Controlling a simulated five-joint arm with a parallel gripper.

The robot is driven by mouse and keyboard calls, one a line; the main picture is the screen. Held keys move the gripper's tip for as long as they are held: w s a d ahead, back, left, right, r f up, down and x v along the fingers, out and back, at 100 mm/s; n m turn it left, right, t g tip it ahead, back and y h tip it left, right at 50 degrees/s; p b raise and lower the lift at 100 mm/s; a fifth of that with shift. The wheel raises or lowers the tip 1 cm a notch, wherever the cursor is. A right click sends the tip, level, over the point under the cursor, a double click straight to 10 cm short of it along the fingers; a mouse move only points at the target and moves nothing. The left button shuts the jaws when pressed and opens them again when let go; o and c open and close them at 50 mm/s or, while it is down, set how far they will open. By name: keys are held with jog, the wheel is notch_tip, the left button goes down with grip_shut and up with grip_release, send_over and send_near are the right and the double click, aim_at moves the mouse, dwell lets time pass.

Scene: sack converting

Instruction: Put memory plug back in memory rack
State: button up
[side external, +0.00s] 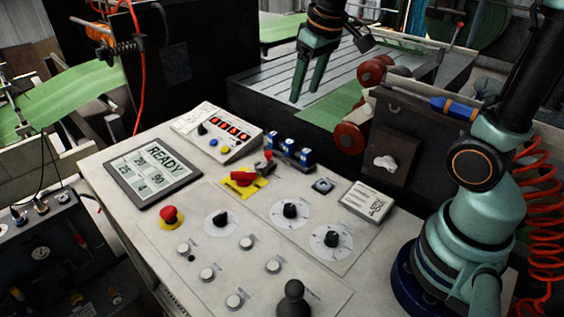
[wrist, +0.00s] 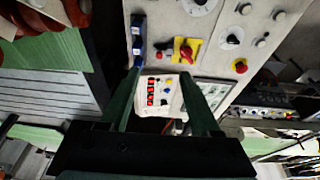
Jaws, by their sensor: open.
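My gripper (side external: 306,97) is open and empty, pointing down, high beyond the panel's back edge. In the wrist view its fingers (wrist: 160,75) show apart, with a white control box between them in the picture. Several blue blocks with pale labels (side external: 289,148) stand in a row at the panel's back edge, apparently the memory rack and its plugs; they also show in the wrist view (wrist: 138,29). I cannot tell which is the loose memory plug. A small square dark-faced fitting (side external: 323,186) sits in front of them. No plug is between my fingers.
The white box with red displays (side external: 218,131) and the READY screen (side external: 154,172) stand at left. A red switch on yellow (side external: 243,179) is just left of the blue blocks. Knobs, buttons and a red stop button (side external: 170,216) crowd the panel. Red rollers (side external: 350,138) stand behind.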

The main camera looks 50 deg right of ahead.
jog(key=s+a+t, duration=0.2)
jog(key=s+a, duration=0.1)
jog(key=s, duration=0.5)
jog(key=shift+s+a+f, duration=0.2)
jog(key=shift+s+f, duration=0.05)
jog(key=shift+s, duration=0.05)
dwell(0.3)
